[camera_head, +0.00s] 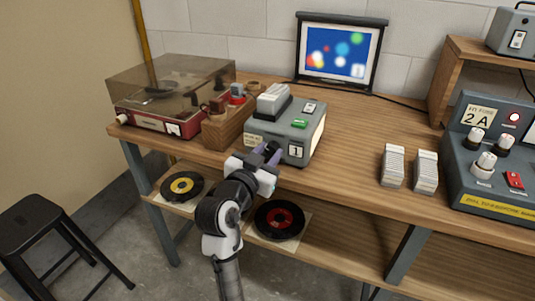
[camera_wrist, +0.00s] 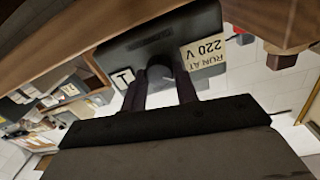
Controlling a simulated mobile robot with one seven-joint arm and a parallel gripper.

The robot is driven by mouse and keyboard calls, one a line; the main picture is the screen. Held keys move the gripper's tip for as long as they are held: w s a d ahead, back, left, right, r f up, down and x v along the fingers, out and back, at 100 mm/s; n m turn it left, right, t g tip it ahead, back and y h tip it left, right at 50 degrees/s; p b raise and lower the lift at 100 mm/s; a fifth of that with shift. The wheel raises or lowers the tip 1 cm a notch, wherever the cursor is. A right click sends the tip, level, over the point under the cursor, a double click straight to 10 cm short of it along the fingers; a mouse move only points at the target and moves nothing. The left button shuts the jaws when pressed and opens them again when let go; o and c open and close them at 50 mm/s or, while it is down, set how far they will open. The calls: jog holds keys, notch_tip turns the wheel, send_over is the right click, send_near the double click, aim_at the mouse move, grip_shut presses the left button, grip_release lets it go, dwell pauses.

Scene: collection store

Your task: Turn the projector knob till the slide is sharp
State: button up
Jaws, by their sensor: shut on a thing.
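The grey-green slide projector (camera_head: 301,118) stands on the wooden bench, with a slide tray on top and a "1" label on its front. The screen (camera_head: 340,50) behind it shows coloured round blobs on blue; their edges look soft. My gripper (camera_head: 270,153) is at the projector's front. In the wrist view the projector (camera_wrist: 135,47) appears upside down with a "RUN AT 220 V" label. There my gripper (camera_wrist: 163,84) has its two fingers on either side of the dark knob (camera_wrist: 163,68), shut on it. The knob is hidden by my gripper in the head view.
A record player (camera_head: 165,95) and a wooden block (camera_head: 225,128) with small items stand left of the projector. Two white slide boxes (camera_head: 408,168) and a grey control box (camera_head: 490,160) are to the right. Records (camera_head: 279,220) lie on the lower shelf. A black stool (camera_head: 50,225) stands left.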

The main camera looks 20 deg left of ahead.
jog(key=m+b, duration=0.2)
jog(key=b, duration=0.1)
jog(key=shift+f, duration=0.25)
jog(key=shift+r+m+b, duration=0.25)
jog(key=shift+m+b, duration=0.6)
jog(key=shift+m, duration=0.15)
jog(key=o, duration=1)
jog(key=shift+c, duration=0.2)
jog(key=shift+s, duration=0.15)
